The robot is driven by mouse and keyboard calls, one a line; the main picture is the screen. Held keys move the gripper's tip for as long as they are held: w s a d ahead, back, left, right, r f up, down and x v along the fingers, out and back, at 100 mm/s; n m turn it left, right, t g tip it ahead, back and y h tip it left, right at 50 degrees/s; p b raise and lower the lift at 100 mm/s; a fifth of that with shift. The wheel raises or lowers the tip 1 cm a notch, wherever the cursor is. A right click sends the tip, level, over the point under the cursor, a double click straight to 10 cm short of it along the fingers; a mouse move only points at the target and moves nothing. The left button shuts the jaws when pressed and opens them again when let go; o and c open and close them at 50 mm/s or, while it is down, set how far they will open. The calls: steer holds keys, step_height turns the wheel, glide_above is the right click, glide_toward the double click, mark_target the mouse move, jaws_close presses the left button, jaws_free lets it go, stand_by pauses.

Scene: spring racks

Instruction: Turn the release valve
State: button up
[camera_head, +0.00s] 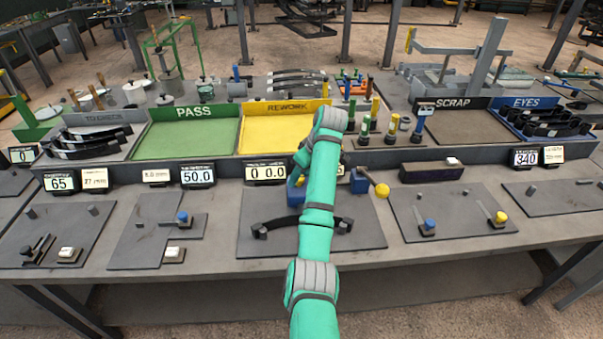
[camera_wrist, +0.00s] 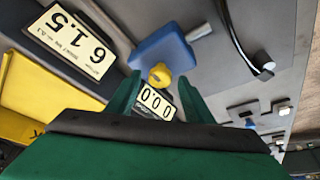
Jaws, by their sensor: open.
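A yellow knob (camera_wrist: 160,75) sits on a blue body (camera_wrist: 160,45) in the wrist view; it looks like the release valve, though no label shows. My gripper (camera_wrist: 158,82) is open, with its two green fingers on either side of the knob in the picture. I cannot tell whether they touch it or how far off it is. In the head view the blue body (camera_head: 296,192) shows partly beside my arm, which hides the gripper. A lever with a yellow ball (camera_head: 382,191) stands on a blue block (camera_head: 360,182) to the right.
A black leaf spring (camera_head: 275,225) lies on the middle plate (camera_head: 370,236). Displays stand behind it, one reading 0 0.0 (camera_head: 265,173). The yellow REWORK tray (camera_head: 280,135) is farther back. A plate (camera_head: 450,222) with small levers lies to the right.

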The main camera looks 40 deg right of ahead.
steer(key=v, duration=0.4)
steer(key=shift+s+d+r, duration=0.1)
steer(key=shift+d+r, duration=0.05)
steer(key=shift+d, duration=0.05)
steer(key=v, duration=0.6)
steer(key=shift+a+r, duration=0.2)
steer(key=shift+r, duration=0.05)
